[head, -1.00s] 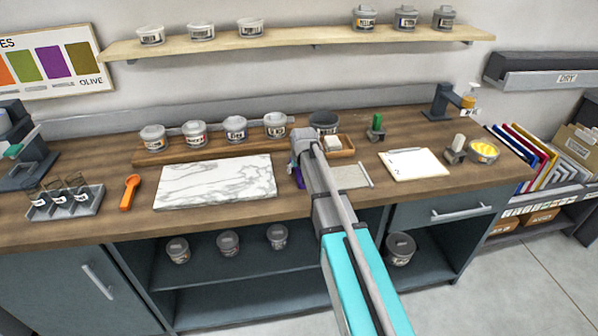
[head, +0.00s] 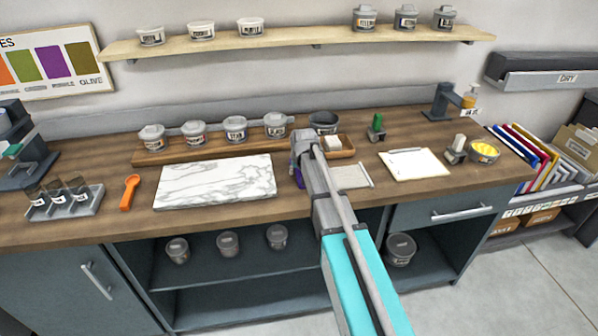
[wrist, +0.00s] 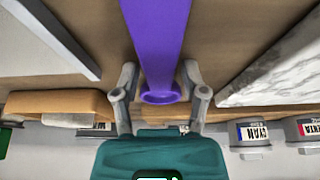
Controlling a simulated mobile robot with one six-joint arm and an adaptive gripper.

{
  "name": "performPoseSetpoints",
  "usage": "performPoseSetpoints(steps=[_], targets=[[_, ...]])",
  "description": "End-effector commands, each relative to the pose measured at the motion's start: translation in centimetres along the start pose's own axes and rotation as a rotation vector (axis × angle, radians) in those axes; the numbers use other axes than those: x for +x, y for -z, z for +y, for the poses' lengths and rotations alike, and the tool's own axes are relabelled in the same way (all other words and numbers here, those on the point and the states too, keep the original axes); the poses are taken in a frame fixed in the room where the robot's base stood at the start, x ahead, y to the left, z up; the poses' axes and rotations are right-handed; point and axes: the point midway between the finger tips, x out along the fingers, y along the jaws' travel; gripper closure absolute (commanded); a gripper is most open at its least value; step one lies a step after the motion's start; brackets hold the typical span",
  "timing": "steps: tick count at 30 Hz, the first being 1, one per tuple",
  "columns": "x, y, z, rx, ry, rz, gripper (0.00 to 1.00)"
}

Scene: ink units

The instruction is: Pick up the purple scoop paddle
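The purple scoop paddle (wrist: 158,40) lies on the wooden counter and runs from the top of the wrist view down between my fingers, ending in a ring-like end. My gripper (wrist: 160,72) straddles it, one finger on each side, with narrow gaps between fingers and paddle. The gripper looks open. In the head view my gripper (head: 303,150) is over the counter, right of the marble slab, and hides most of the paddle. Only a small purple patch (head: 298,178) shows beside it.
The marble slab (head: 215,182) is left of my gripper and a grey-framed panel (head: 352,177) is right. A wooden tray (head: 345,150) and a row of labelled jars (head: 235,130) stand behind. An orange scoop (head: 129,192) lies at left. A shelf (head: 300,43) runs above.

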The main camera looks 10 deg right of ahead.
Motion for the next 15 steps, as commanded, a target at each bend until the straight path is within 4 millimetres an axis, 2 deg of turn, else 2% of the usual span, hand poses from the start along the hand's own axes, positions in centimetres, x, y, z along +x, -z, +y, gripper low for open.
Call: performPoseSetpoints(steps=[1, 7, 15], targets=[[0.00, 0.00, 0.01, 0.000, 0.000, 0.000, 0.63], [0.00, 0.00, 0.02, 0.000, 0.000, 0.000, 1.00], [0.00, 0.01, 0.03, 0.000, 0.000, 0.000, 1.00]])
